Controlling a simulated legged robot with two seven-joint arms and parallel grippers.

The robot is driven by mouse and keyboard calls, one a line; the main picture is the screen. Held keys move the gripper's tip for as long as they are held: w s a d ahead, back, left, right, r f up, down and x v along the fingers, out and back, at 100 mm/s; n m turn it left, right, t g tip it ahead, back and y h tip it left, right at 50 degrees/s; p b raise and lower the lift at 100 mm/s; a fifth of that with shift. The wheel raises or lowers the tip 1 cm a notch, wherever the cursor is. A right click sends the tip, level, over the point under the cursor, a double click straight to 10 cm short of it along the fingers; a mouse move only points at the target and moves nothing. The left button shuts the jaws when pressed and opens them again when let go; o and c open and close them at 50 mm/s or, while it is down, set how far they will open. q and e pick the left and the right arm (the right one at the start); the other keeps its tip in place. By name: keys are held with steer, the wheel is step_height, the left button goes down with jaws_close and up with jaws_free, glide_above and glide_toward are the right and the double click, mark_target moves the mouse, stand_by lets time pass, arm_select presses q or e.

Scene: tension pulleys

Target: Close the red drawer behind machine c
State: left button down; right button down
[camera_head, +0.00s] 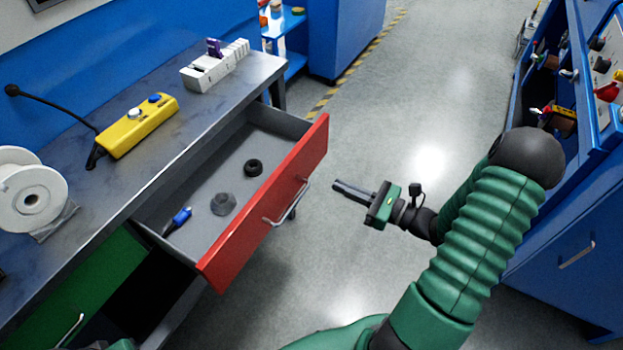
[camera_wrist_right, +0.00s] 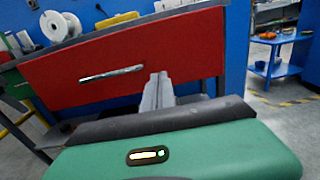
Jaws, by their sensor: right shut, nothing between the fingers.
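The red drawer (camera_head: 262,208) under the workbench is pulled well out in the head view. Its red front with a silver handle (camera_head: 288,204) faces right. Inside lie a blue-handled tool (camera_head: 178,220), a grey nut-like part (camera_head: 223,204) and a black ring (camera_head: 253,167). My right gripper (camera_head: 337,186) is shut and empty, to the right of the drawer front and apart from it in the head view. In the right wrist view the red front (camera_wrist_right: 130,62) is ahead of my shut fingers (camera_wrist_right: 157,82). My left gripper is not clearly visible.
The workbench top (camera_head: 85,185) carries a yellow button box (camera_head: 138,125), a white spool (camera_head: 35,195) and a white power strip (camera_head: 215,68). A blue cabinet (camera_head: 560,240) is at right. The floor between is clear.

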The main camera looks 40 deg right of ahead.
mark_target(302, 171)
steer(key=b+x, duration=0.1)
steer(key=x, duration=0.7)
steer(key=shift+s+a+b, duration=0.1)
steer(key=shift+a+b, duration=0.15)
steer(key=shift+b, duration=0.15)
steer(key=shift+w+d, duration=0.1)
steer(key=shift+w, duration=0.2)
steer(key=shift+a+r, duration=0.1)
steer(key=shift+a, duration=0.15)
